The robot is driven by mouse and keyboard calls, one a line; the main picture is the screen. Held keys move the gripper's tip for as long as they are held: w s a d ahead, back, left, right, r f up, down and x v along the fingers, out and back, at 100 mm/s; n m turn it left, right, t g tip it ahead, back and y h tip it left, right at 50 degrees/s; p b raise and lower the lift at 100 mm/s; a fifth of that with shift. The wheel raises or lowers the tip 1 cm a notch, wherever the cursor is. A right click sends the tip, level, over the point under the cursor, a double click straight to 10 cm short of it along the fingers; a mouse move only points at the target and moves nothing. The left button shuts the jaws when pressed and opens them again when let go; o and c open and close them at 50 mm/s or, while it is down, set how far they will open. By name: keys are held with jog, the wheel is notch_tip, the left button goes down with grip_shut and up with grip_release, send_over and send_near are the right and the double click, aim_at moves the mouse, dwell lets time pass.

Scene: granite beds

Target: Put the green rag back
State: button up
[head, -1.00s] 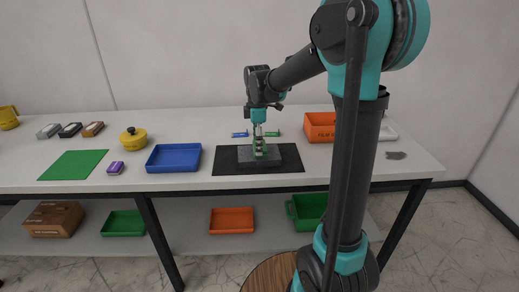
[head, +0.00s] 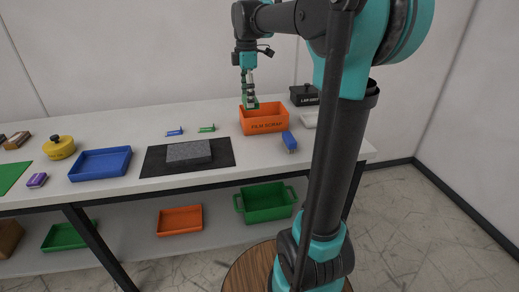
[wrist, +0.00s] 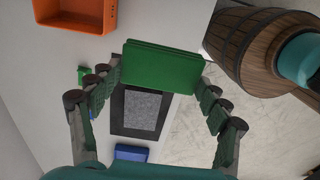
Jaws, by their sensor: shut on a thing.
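My gripper (wrist: 160,92) is shut on the green rag (wrist: 162,68), a folded, layered flat piece held between its finger pads. In the head view my gripper (head: 249,98) is raised, with a bit of green at its tips. There it overlaps the back left of the orange scrap box (head: 265,127). In the wrist view the orange box (wrist: 77,27) lies at the upper left, apart from the rag. The grey granite block (head: 188,152) lies on the black mat (head: 150,168) with its top bare. The block also shows in the wrist view (wrist: 142,110).
A blue item (head: 289,142) stands right of the orange box. A dark box (head: 303,95) stands behind it. Small blue (head: 174,132) and green (head: 207,128) items lie behind the mat. A blue tray (head: 100,164) is left. A wooden barrel (wrist: 255,45) shows in the wrist view.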

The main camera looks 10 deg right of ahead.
aim_at(250, 151)
notch_tip(250, 151, down, 20)
jog(key=shift+r, duration=0.25)
jog(key=shift+f, duration=0.1)
jog(key=o, duration=1.2)
notch_tip(250, 151, up, 12)
jog(key=s+d+f+m, duration=0.1)
jog(key=s+f+m, duration=0.2)
jog(key=s+d+f+m+t, duration=0.1)
jog(key=s+f+m, duration=0.2)
jog(key=s, duration=0.1)
jog(key=s+d+f+m+t, duration=0.1)
jog(key=s+f+m, duration=0.1)
jog(key=s+f, duration=0.1)
jog(key=shift+s+f+m, duration=0.1)
jog(key=shift+s+m, duration=0.05)
jog(key=shift+m, duration=0.25)
jog(key=s+f+m, duration=0.3)
jog(key=s, duration=0.1)
jog(key=s+d+f+m+t, duration=0.1)
jog(key=s+f+m, duration=0.2)
jog(key=s+d+f+m+t, duration=0.1)
jog(key=s+f+m, duration=0.2)
jog(key=s, duration=0.1)
jog(key=shift+s+f, duration=0.25)
jog(key=shift+s, duration=0.1)
